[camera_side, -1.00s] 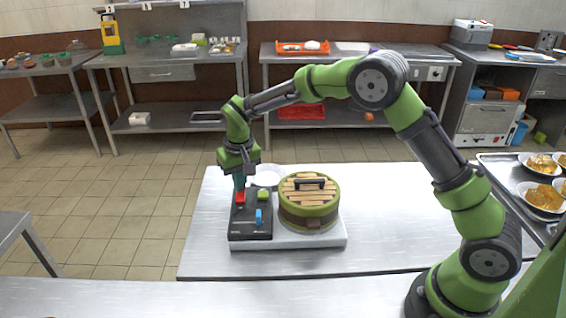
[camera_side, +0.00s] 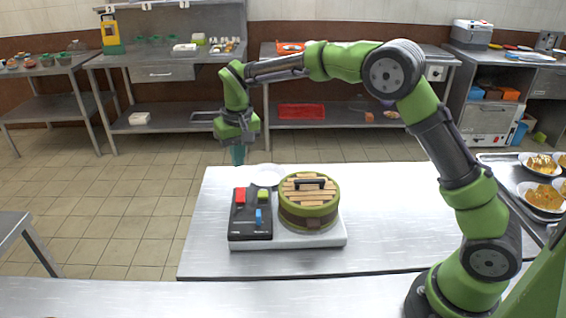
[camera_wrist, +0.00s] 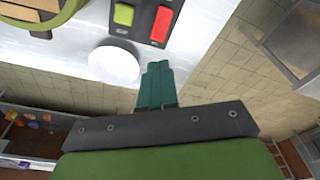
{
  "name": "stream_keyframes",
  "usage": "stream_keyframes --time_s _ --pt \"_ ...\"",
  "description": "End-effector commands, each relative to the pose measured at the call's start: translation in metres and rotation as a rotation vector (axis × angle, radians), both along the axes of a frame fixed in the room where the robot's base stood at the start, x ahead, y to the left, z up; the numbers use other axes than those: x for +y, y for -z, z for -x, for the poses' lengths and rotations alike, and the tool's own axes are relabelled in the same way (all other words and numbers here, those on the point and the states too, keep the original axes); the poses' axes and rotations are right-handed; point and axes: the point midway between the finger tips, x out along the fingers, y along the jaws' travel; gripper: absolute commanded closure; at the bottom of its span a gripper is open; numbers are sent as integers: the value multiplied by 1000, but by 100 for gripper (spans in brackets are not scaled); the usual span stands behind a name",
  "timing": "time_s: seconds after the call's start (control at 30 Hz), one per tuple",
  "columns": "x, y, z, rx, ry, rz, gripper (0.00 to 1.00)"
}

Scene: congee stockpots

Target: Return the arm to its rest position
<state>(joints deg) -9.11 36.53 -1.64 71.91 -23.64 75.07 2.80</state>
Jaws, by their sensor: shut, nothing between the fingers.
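My gripper (camera_side: 238,155) is in the air above the back left corner of the worktable, behind the black control box. In the wrist view its teal fingers (camera_wrist: 157,84) are together with nothing between them. My arm reaches across from the right, its elbow raised.
On a pale slab (camera_side: 290,241) stand the black control box (camera_side: 250,226) with red, green and blue controls, and a green pot (camera_side: 309,203) with a slatted wooden lid. A white plate (camera_side: 267,174) lies behind them; it also shows in the wrist view (camera_wrist: 114,65). The table's right side is clear.

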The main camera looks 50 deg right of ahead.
Motion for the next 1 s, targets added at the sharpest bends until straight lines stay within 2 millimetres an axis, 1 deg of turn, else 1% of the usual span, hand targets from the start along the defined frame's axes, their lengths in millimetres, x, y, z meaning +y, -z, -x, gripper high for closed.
stream_keyframes --time_s 0.27,0.3,0.37,0.4,0.47,0.67,0.7,0.77,0.8,0.87,0.9,0.97,1.0 --pt "0 0 -1 -5 -4 1 100" --pt "0 2 -1 -6 -10 -2 100" --pt "1 13 6 13 -16 -7 100" --pt "2 15 12 19 -20 -13 100" --pt "2 12 24 18 -26 -28 100" --pt "-5 -25 85 -40 -25 -96 100" --pt "-7 -33 99 -58 -20 -111 100" --pt "-10 -45 121 -87 -15 -131 100" --pt "-12 -51 135 -109 -12 -143 100" --pt "-14 -60 158 -141 -5 -161 100" --pt "-16 -65 173 -162 2 -174 100" --pt "-18 -70 195 -198 9 -189 100" --pt "-20 -73 209 -223 14 -198 100"
